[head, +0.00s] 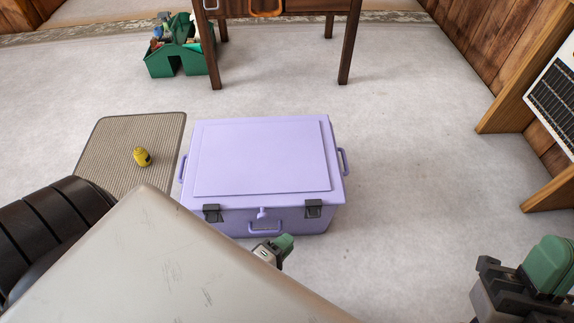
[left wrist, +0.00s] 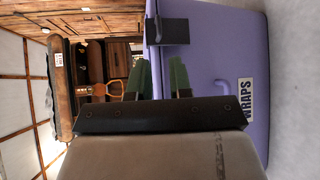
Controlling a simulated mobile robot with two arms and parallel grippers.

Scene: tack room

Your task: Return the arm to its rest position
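My left gripper (head: 280,246) is low in front of the lavender trunk (head: 262,155), near its front handle. In the left wrist view its two green fingers (left wrist: 160,78) stand apart with nothing held between them. The trunk's lid is down; dark latches and a small clasp show on its front. The left wrist view, turned sideways, shows the trunk front (left wrist: 215,65) with a WRAPS label (left wrist: 251,98). My right gripper (head: 535,280) is at the lower right, over the floor and away from the trunk; its finger gap cannot be made out.
A ribbed mat (head: 103,149) left of the trunk bears a small yellow object (head: 142,156). A green caddy (head: 160,66) with several items stands by a wooden table (head: 345,55) behind. A wooden frame (head: 520,85) stands at right. Grey floor (head: 420,170) is clear between trunk and frame.

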